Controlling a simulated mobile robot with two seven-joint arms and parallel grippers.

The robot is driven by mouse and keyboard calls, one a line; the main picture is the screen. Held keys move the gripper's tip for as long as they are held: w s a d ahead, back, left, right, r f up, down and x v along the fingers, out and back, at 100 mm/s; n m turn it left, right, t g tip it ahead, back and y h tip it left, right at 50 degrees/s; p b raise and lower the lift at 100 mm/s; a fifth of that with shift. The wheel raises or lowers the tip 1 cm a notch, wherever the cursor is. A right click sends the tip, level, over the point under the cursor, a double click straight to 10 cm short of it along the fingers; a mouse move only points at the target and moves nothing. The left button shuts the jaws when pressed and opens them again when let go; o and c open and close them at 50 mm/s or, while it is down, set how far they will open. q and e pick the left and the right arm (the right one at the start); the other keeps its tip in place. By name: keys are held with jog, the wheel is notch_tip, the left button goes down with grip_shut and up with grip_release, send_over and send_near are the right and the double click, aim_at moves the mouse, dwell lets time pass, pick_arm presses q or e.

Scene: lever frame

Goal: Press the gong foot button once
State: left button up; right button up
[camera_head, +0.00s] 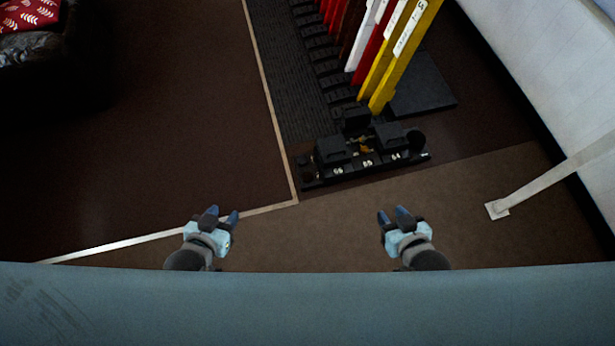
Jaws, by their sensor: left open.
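A low black pedal base (365,165) with small white number labels stands at the near end of the lever frame. It carries several black blocks. A round black knob (414,137) sits at its right end, but I cannot tell whether this is the gong foot button. My left gripper (222,214) is open and empty, left of and nearer than the base. Neither touches anything.
Red, white and yellow levers (405,55) rise behind the base. A pale wall (560,70) and a pale bar (545,185) stand at the right. A blue-grey surface (310,305) spans the front. Brown floor (180,130) is clear at left. A dark seat (40,60) is at upper left.

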grip_shut()
dwell(1.4)
